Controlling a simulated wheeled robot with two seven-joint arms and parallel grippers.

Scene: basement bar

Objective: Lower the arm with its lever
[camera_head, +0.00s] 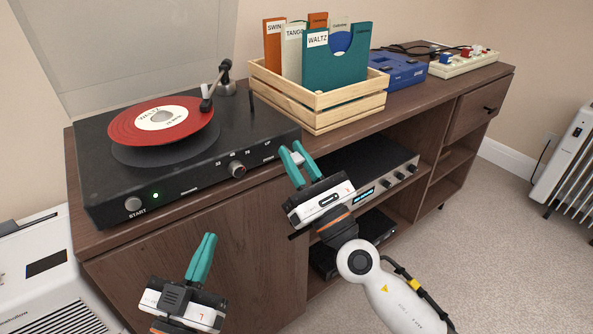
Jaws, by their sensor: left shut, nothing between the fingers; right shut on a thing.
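The black record player (108,183) stands on the sideboard with a green light lit by its START knob. A red record labelled WALTZ (125,129) lies above the black platter (165,157). The tonearm (216,79) reaches from its pivot at the back right, its head over the record's right edge; I cannot tell whether it touches. My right gripper (294,152) is at the player's front right corner, shut on a small pale piece, apparently the lever (298,158), mostly hidden by the teal fingers. My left gripper (208,240) is shut and empty before the cabinet door.
A wooden crate (318,121) of record sleeves stands right of the player, with a blue device (400,70) and a pale box with knobs (465,62) beyond. An amplifier (380,168) sits on the shelf below. A white appliance (35,265) stands left, a radiator (570,150) right.

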